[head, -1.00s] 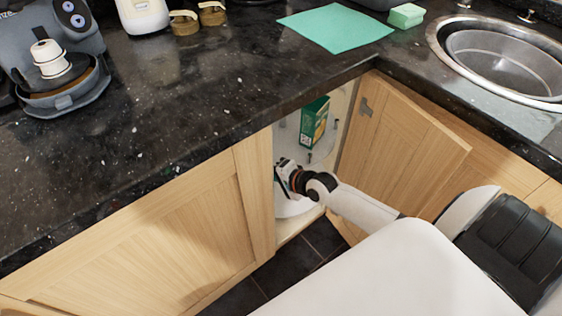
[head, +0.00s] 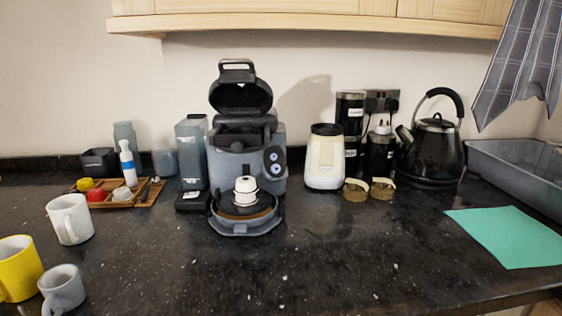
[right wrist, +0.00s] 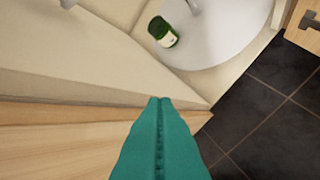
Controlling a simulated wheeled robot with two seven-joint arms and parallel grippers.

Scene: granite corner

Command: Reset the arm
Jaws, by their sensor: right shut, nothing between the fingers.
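My right gripper (right wrist: 160,100) shows in the right wrist view, its teal fingers pressed together with nothing between them. It is by the pale wooden edge of the corner cabinet (right wrist: 60,115). Neither arm shows in the head view, and my left gripper is out of sight.
Dark floor tiles (right wrist: 270,120) and a wooden door (right wrist: 304,22) lie right in the wrist view.

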